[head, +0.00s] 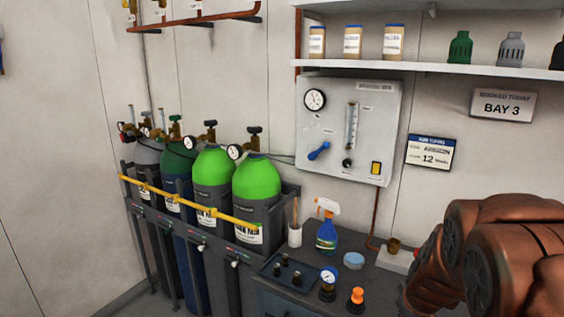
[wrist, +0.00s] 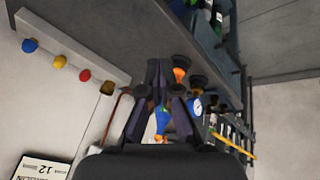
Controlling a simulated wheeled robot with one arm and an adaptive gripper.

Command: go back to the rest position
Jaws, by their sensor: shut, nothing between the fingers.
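My gripper (wrist: 160,72) shows in the wrist view, with its dark fingers closed together and nothing between them. Its tips point toward the bench items, and the distance to them is hard to judge. My copper-coloured arm (head: 500,250) fills the lower right of the head view. The gripper itself is out of sight there.
A dark bench holds a spray bottle (head: 327,232), a blue-lidded tub (head: 353,260), a gauge (head: 328,282) and an orange-topped item (head: 356,299). Green-topped cylinders (head: 258,180) stand behind a yellow rail (head: 185,199). A panel (head: 348,130) and shelf (head: 450,68) are on the wall.

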